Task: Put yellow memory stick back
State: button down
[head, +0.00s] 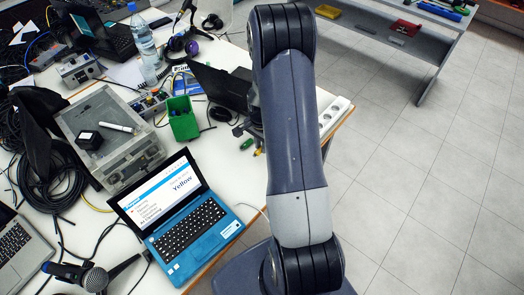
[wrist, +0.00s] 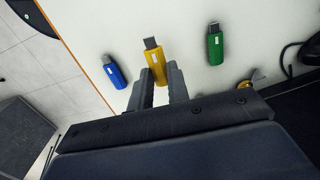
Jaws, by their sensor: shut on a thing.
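The yellow memory stick (wrist: 155,62) is between the two fingertips of my gripper (wrist: 158,74) in the wrist view. Its metal plug points away from my gripper. The fingers are shut on its near end; I cannot tell whether it touches the white table below. A blue memory stick (wrist: 114,72) lies to its left and a green memory stick (wrist: 214,44) to its right, both apart from my fingers. In the head view my arm hides the gripper. The blue laptop (head: 200,232) there shows the word "Yellow" on its screen.
A green open box (head: 183,118) stands behind the laptop, near a grey case (head: 108,140) with a black block on it. A microphone (head: 92,276) lies at the front left. A white power strip (head: 334,116) lies along the table's right edge. Cables clutter the left side.

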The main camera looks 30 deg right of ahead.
aim_at(261, 158)
jog(key=shift+f+p, duration=0.3)
jog(key=shift+f, duration=1.9)
jog(key=shift+f, duration=0.1)
jog(key=shift+f, duration=0.15)
jog(key=c, duration=1.4)
grip_release()
jog(key=shift+o, duration=0.2)
jog(key=shift+r, duration=0.2)
jog(key=shift+w+r, duration=0.1)
jog(key=shift+r, duration=0.5)
notch_tip(261, 158, up, 11)
jog(key=shift+b, duration=0.95)
jog(key=shift+f, duration=0.1)
